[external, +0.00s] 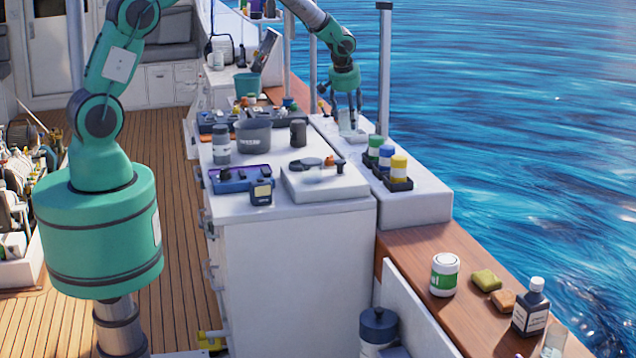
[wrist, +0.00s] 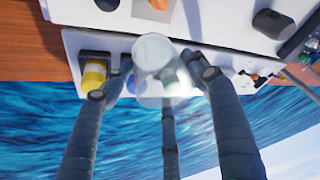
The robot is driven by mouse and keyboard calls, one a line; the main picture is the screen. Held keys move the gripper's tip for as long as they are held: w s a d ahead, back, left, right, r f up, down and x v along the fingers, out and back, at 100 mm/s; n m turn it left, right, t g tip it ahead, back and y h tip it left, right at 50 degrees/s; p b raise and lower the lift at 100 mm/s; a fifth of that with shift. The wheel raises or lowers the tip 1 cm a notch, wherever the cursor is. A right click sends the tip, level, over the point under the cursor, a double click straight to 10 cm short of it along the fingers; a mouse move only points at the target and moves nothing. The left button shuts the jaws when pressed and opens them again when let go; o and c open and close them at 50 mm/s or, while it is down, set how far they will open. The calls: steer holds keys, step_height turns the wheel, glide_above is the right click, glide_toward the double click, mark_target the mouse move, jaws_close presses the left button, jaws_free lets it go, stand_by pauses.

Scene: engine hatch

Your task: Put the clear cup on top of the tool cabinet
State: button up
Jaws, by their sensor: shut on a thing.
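The clear cup (wrist: 153,50) shows as a pale see-through round shape between my fingers in the wrist view. My gripper (wrist: 158,78) is shut on it, with fingers on both sides. In the external view my gripper (external: 346,108) points down over the white ledge beside the sea, and the cup (external: 346,122) is faint between the fingers. I cannot tell whether the cup touches the ledge. The white tool cabinet (external: 300,262) stands left of and nearer than my gripper. Its top carries several things.
On the cabinet top are a grey bin (external: 253,136), a dark-lidded jar (external: 221,145), a blue-purple case (external: 240,178) and a white slab (external: 326,184). Bare top shows near the front edge. Green, blue and yellow bottles (external: 398,170) stand in a black rack on the ledge. A post (external: 384,70) rises nearby.

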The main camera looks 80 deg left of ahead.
steer(key=s+a+n+p, duration=0.15)
steer(key=s+a, duration=0.35)
steer(key=a, duration=0.5)
steer(key=s+a+n+p, duration=0.15)
steer(key=s+a, duration=0.35)
steer(key=a, duration=0.5)
steer(key=shift+m+g, duration=0.4)
steer(key=shift+m, duration=0.1)
steer(key=f, duration=0.4)
steer(key=shift+s+a+f, duration=0.15)
steer(key=shift+a+f, duration=0.1)
steer(key=shift+f, duration=0.35)
steer(key=shift+f, duration=3.1)
steer(key=shift+f+p, duration=0.4)
steer(key=shift+f, duration=1.45)
steer(key=shift+f, duration=0.1)
